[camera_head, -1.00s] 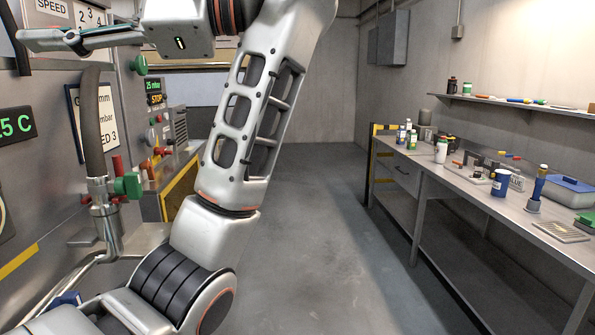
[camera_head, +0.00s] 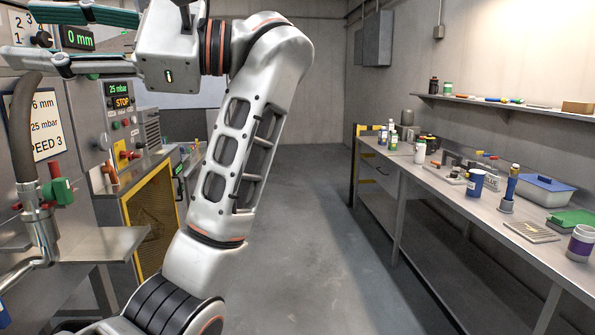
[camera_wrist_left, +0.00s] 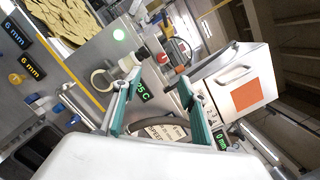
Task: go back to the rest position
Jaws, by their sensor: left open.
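My left gripper (camera_head: 30,35) is at the top left of the head view, held up in front of the machine panel. Its two teal-lined fingers are apart, with nothing between them. My left arm rises from the bottom of the picture and bends left at the top. In the left wrist view the open fingers (camera_wrist_left: 157,82) also show, pointing towards the machine and its displays. My right gripper is not in view.
At left are the machine's grey hose (camera_head: 22,130), a green valve handle (camera_head: 62,191) and a control box with a STOP display (camera_head: 122,102). The floor between is clear.

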